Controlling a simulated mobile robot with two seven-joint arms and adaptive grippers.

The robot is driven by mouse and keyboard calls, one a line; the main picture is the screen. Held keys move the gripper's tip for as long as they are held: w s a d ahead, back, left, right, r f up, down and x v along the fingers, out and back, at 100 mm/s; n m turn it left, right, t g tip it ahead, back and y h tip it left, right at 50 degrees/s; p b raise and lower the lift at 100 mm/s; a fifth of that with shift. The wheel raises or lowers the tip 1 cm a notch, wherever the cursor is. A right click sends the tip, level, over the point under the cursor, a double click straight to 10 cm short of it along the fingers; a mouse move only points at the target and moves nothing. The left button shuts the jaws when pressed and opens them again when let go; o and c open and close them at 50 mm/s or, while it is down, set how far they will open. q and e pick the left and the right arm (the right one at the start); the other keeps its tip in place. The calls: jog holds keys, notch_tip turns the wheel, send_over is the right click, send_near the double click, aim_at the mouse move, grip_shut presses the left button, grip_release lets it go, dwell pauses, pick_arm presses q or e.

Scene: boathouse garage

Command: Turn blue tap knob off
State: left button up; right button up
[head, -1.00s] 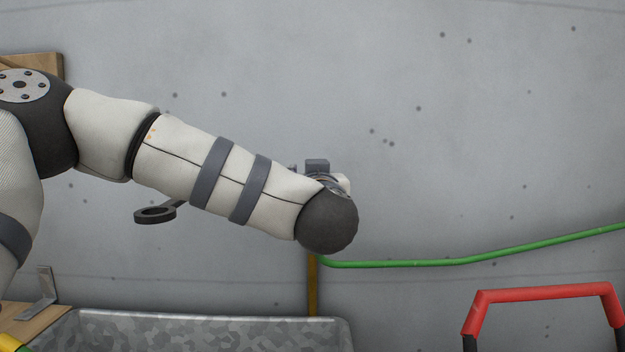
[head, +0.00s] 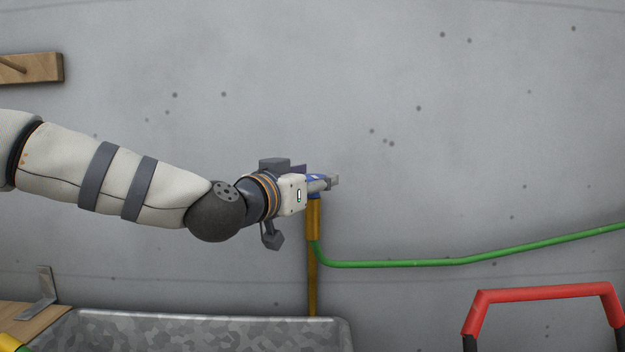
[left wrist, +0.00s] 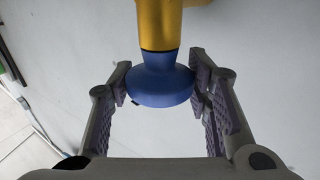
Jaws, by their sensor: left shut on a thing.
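The blue tap knob (left wrist: 160,86) sits at the end of a yellow tap body (left wrist: 159,25) in the left wrist view. In the head view only a little of the blue knob (head: 314,179) shows, at the top of the yellow upright pipe (head: 313,218), partly hidden by my gripper. My left gripper (head: 328,183) reaches in from the left at knob height. In the left wrist view the pads of my left gripper (left wrist: 160,73) stand on both sides of the knob, shut on it. The right gripper is not in view.
A green hose (head: 440,262) runs right from the pipe along the grey concrete wall. A galvanized metal tub (head: 200,322) stands below. A red handle frame (head: 545,292) is at lower right. A wooden wall rack (head: 30,68) is at upper left. The wall above is clear.

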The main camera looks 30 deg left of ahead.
pick_arm(q)
jog(key=shift+m+g+h, duration=0.4)
jog(key=shift+m+h, duration=1)
jog(key=shift+h, duration=1.1)
jog(key=o, duration=1.1)
